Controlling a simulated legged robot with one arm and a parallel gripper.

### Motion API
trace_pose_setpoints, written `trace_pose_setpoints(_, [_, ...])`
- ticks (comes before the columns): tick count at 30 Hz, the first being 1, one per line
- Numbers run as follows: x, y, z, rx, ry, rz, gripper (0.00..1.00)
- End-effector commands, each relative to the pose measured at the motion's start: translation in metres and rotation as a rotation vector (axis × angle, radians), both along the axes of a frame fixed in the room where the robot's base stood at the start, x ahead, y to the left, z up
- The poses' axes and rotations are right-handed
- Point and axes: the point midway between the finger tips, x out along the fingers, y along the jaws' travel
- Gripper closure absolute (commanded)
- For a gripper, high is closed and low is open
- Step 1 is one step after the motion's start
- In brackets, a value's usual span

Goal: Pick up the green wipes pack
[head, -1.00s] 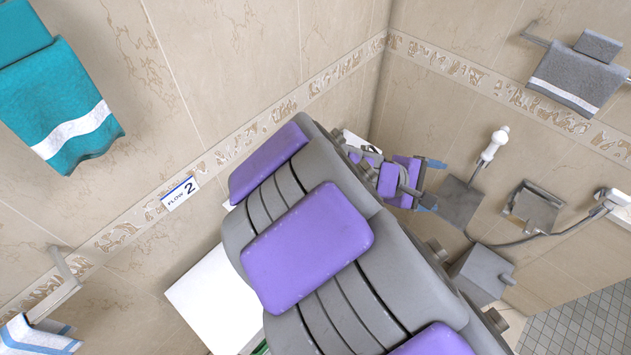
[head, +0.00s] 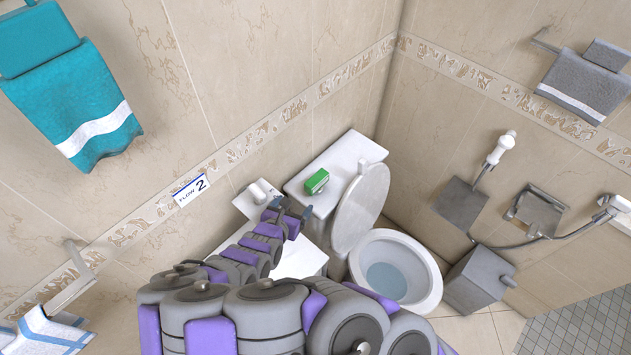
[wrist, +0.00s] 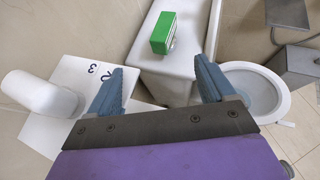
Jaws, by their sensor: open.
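The green wipes pack (head: 317,181) sits on top of the white toilet tank (head: 353,150). In the wrist view the green wipes pack (wrist: 163,33) lies ahead of my gripper (wrist: 158,84), between the lines of its two blue fingers and apart from them. My gripper (head: 290,211) is open with nothing between its fingers. In the head view it is just below and left of the pack.
The toilet lid (head: 361,212) stands raised beside the tank, above the open bowl (head: 396,270). A white roll (wrist: 40,96) stands on a white surface (wrist: 75,75) at the left. A grey bin (head: 480,279) is right of the bowl.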

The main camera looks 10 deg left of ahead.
Motion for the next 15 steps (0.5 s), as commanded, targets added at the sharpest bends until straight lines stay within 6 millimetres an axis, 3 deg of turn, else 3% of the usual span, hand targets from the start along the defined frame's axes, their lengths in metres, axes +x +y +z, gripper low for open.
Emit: trace_pose_setpoints(15, [0.065, -0.013, -0.036, 0.004, 0.000, -0.008, 0.18])
